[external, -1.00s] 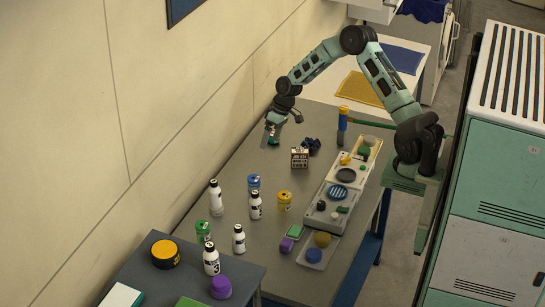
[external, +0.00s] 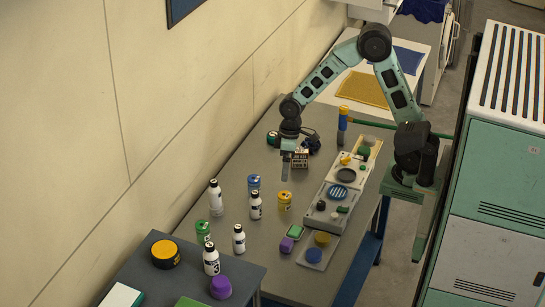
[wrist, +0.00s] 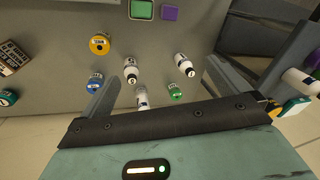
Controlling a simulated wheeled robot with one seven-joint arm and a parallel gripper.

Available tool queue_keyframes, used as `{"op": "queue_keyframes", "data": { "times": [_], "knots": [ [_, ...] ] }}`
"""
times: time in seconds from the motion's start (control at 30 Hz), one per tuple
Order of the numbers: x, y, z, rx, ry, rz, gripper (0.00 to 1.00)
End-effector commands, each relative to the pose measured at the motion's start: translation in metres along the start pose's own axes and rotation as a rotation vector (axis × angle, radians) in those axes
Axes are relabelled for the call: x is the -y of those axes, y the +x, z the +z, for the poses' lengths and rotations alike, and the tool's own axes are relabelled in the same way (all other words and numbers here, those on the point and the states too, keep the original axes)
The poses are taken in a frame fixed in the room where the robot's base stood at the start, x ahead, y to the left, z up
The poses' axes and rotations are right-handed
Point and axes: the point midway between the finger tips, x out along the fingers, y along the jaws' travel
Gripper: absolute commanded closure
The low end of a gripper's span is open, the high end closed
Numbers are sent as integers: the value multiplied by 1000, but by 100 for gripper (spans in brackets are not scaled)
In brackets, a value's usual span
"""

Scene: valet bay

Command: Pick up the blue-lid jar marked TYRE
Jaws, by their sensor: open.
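The blue-lid jar (external: 254,182) stands upright on the grey bench, behind a white bottle (external: 256,206). Its label is too small to read. In the wrist view the blue-lid jar (wrist: 95,83) is just left of the left finger, outside the space between the fingers. My gripper (external: 286,178) is open and empty, pointing down above the bench, to the right of the jar and farther back, near the printed box. In the wrist view the gripper (wrist: 163,72) has its fingers wide apart, with white bottles and a green-lid jar below in view between them.
A yellow-lid jar (external: 284,200) stands right of the blue-lid jar. Another white bottle (external: 215,198) stands left of it, and a green-lid jar (external: 203,231) is nearer the front. A printed box (external: 300,158) is close to my gripper. A grey tray unit (external: 329,214) lies along the right.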

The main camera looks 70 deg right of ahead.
Motion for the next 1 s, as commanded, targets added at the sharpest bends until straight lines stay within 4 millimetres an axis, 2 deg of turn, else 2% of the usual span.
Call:
{"op": "queue_keyframes", "data": {
  "times": [0.03,0.1,0.2,0.3,0.4,0.47,0.57,0.6,1.0],
  "knots": [
    [30,14,22,19,-59,21,0],
    [63,22,55,43,-121,48,0],
    [96,32,104,69,-198,85,0],
    [115,41,147,83,-259,115,0],
    [123,46,178,90,-299,136,0],
    [125,48,190,92,-313,144,0],
    [126,48,200,94,-326,151,28],
    [126,48,201,94,-327,152,30],
    [127,47,199,95,-329,151,30]
  ]
}}
